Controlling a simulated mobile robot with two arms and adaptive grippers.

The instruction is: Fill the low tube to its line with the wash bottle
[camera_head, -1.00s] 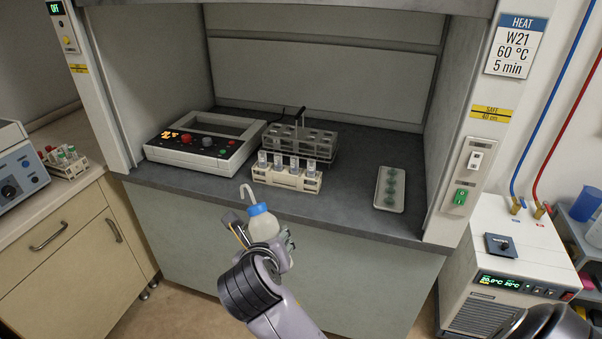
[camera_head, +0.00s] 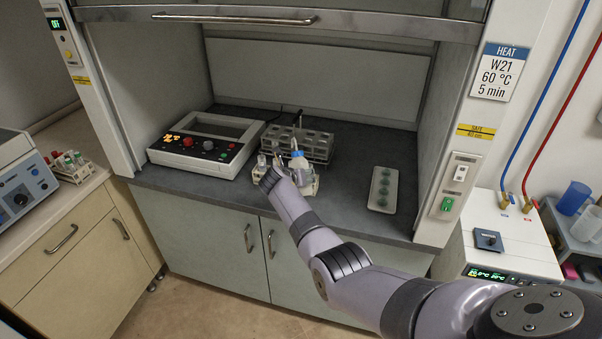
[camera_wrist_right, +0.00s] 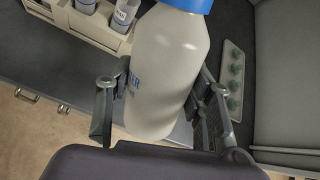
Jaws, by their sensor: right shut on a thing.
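The wash bottle (camera_head: 301,172), white with a blue cap, is held over the front of the fume hood bench. My right gripper (camera_wrist_right: 160,100) is shut around its body, with a finger on each side; the bottle leans in the right wrist view. The cream tube rack (camera_head: 258,173) is just beyond and left of the bottle, which hides part of it. The rack also shows in the right wrist view (camera_wrist_right: 78,22), with two labelled tubes (camera_wrist_right: 124,12) visible. The fill levels and the low tube cannot be made out. My left gripper is not in view.
A grey rack (camera_head: 318,146) stands behind the tubes. A heater block with red and black knobs (camera_head: 205,145) is at left. The sash handle (camera_head: 235,18) is above. Bench between rack and tray is clear.

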